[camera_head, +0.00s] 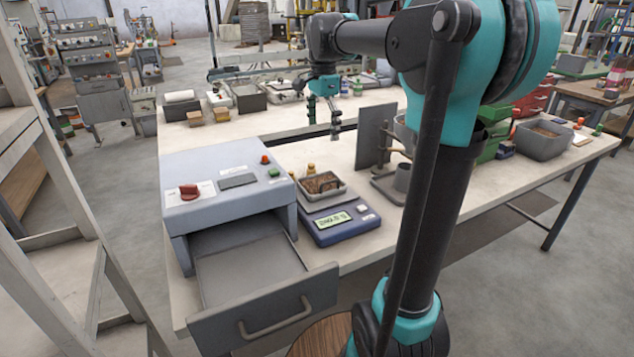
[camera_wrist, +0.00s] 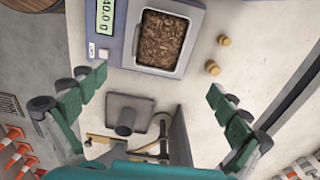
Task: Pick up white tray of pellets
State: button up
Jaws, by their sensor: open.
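The white tray of pellets (camera_head: 321,186) sits on the blue scale (camera_head: 335,222) in the head view, filled with brown pellets. In the wrist view the tray (camera_wrist: 186,45) lies near the top centre, with the scale (camera_wrist: 122,30) and its lit display around its left side. My gripper (camera_head: 322,112) is above the table behind the tray, fingers pointing down. In the wrist view my gripper (camera_wrist: 157,95) is open, its two green fingers wide apart, with nothing between the pads. The tray is apart from the fingers.
A grey machine (camera_head: 225,190) with an open drawer (camera_head: 265,312) stands left of the scale. Two small brass weights (camera_wrist: 218,55) stand beside the tray. An upright dark plate (camera_head: 375,135) and a stand (camera_head: 392,185) are to the right. A grey bin (camera_head: 542,140) is farther right.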

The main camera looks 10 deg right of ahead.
send_near(322, 180)
jog(key=s+f, duration=0.1)
jog(key=f, duration=0.1)
jog(key=s+f, duration=0.2)
jog(key=s+a+f, duration=0.1)
jog(key=f, duration=0.2)
jog(key=shift+s+f, duration=0.1)
jog(key=shift+s, duration=0.3)
jog(key=shift+c, duration=0.6)
jog(key=c, duration=1.1)
